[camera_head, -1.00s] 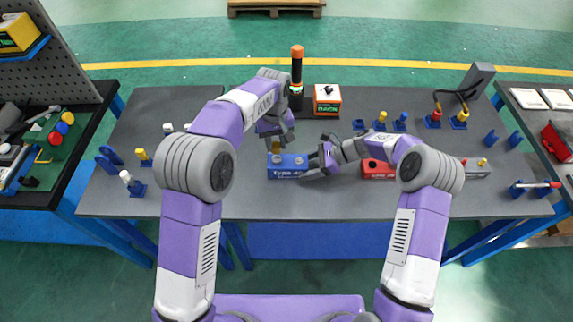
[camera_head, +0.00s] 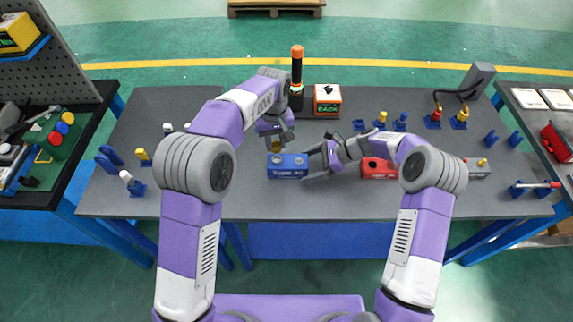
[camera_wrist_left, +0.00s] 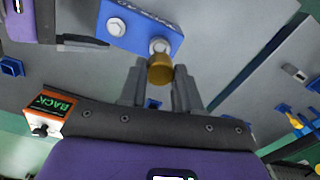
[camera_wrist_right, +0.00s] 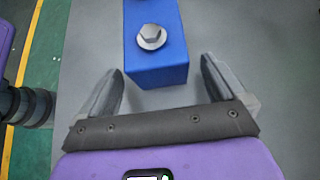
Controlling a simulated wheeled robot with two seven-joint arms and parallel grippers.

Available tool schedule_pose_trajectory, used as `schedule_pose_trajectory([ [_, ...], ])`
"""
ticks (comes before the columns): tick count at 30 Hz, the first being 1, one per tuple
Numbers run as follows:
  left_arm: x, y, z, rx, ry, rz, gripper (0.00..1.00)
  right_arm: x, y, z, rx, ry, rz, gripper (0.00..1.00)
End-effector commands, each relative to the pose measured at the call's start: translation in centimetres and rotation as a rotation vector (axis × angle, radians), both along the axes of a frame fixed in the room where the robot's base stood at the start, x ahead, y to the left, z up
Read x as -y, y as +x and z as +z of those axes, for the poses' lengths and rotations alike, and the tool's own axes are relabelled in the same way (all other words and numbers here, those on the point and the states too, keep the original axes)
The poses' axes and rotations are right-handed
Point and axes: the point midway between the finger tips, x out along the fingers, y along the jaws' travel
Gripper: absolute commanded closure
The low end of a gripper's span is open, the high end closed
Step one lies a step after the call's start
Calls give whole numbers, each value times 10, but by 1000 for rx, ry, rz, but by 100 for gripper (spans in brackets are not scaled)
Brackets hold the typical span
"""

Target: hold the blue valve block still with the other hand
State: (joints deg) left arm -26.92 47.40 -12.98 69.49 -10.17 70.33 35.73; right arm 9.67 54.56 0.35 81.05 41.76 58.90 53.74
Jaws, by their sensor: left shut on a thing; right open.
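The blue valve block (camera_head: 287,173) lies on the dark table, with bolts on top and "Type" lettering on its front. My left gripper (camera_head: 276,138) is shut on a brass cylinder (camera_wrist_left: 160,70) at the block's far left side. The cylinder sits close to a bolt; I cannot tell whether it touches the block. My right gripper (camera_head: 311,162) is open at the block's right end. In the right wrist view, the block's end (camera_wrist_right: 158,75) lies between the spread fingertips, with gaps on both sides. The block's other end is out of that view.
A red block (camera_head: 378,169) lies right of my right gripper. A black column with an orange top (camera_head: 297,75) and an orange-white box (camera_head: 327,100) stand behind. Several small blue fixtures are at the back right. The table's front strip is clear.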

Motion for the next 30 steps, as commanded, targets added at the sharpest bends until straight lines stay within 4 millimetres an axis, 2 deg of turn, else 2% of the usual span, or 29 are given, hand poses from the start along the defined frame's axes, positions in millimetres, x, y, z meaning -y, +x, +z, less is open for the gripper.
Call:
schedule_pose_trajectory([
  [9, 0, 0, 0, 0, 0, 0, 100, 57, 1, 38, 3, -2, -5, 2],
  [15, 0, 0, 0, 0, 0, 0, 100, 81, 0, 55, 1, -1, -2, 2],
  [19, 0, 0, 0, 0, 0, 0, 100, 88, 0, 60, 1, -1, -2, 2],
  [26, 0, 0, 1, 0, 0, 0, 100, 90, 0, 61, 0, 0, 0, 2],
  [30, 0, 0, 10, 0, 0, 0, 100, 89, 0, 71, -1, 0, -1, 2],
])
